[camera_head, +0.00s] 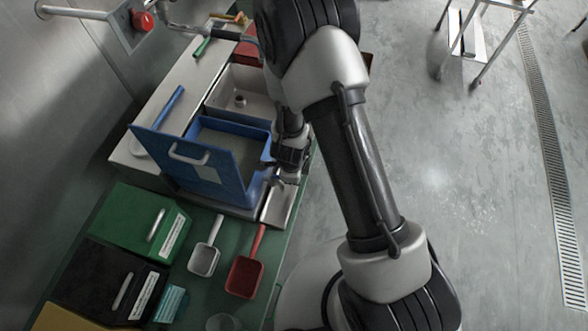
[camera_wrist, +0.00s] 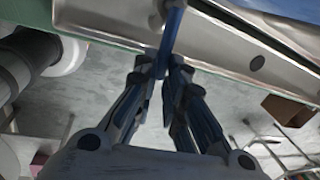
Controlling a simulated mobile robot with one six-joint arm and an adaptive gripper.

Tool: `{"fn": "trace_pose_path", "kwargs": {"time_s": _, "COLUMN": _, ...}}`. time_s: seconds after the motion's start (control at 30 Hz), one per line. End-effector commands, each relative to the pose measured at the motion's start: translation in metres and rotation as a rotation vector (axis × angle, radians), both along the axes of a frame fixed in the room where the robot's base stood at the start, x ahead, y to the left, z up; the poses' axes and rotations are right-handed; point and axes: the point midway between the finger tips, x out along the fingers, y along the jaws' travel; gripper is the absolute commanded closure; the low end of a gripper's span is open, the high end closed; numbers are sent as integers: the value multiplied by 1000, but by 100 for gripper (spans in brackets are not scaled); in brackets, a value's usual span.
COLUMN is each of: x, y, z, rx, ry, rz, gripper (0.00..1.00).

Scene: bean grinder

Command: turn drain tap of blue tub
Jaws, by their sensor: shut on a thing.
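The blue tub (camera_head: 258,131) stands at the edge of the bench with its blue lid (camera_head: 222,178) tilted up toward me. The lid has a pale handle and a label. My gripper (camera_head: 281,178) is at the tub's right side, partly hidden by my arm. In the wrist view my gripper (camera_wrist: 163,72) is shut on the end of a blue tap lever (camera_wrist: 174,30), which sits between the fingertips. The tap's body and outlet are not clear in either view.
Behind the tub is a white sink (camera_head: 228,95). Green (camera_head: 137,215) and black (camera_head: 100,283) boxes stand at front left. A white scoop (camera_head: 205,258) and a red scoop (camera_head: 246,274) lie in front. Open floor is at right, with a metal rack (camera_head: 490,60).

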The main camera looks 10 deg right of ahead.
Motion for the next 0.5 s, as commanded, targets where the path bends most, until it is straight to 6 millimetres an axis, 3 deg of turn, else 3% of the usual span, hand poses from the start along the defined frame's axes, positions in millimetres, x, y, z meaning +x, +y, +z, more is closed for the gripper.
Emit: {"fn": "trace_pose_path", "kwargs": {"time_s": 0.5, "x": -9, "y": 5, "z": -1, "rx": 1, "ry": 2, "rz": -143, "gripper": 100}}
